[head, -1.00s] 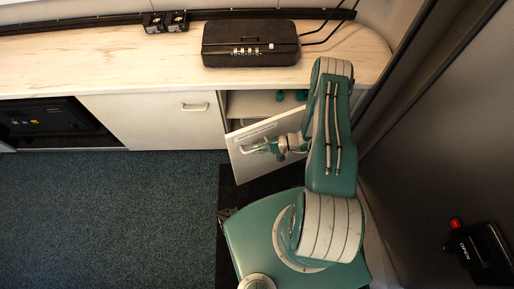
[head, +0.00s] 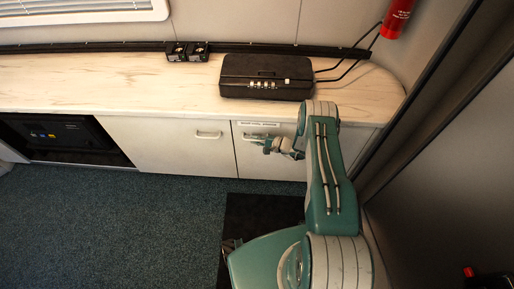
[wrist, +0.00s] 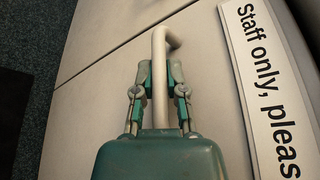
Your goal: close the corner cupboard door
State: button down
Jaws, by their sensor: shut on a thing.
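The corner cupboard door (head: 270,169) is a pale panel under the right part of the counter. It now looks flush with the cupboard front, next to the neighbouring door. Its label, partly readable as "Staff only, pleas", shows in the wrist view (wrist: 268,85). My gripper (head: 258,143) is at the door's upper left. In the wrist view my gripper (wrist: 160,80) has its two green fingers on either side of the pale bar handle (wrist: 158,60), shut on it. My arm hides the right part of the door.
The neighbouring door (head: 172,150) has its own handle and is shut. A dark box (head: 266,78) with cables stands on the counter (head: 120,85). A dark appliance (head: 58,135) sits at the left. A fire extinguisher (head: 397,18) hangs at upper right.

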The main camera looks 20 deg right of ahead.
jog(key=shift+w, duration=0.2)
jog(key=c, duration=0.7)
grip_release()
jog(key=shift+r, duration=0.1)
jog(key=shift+w, duration=0.1)
jog(key=v, duration=1.2)
jog(key=shift+d, duration=0.1)
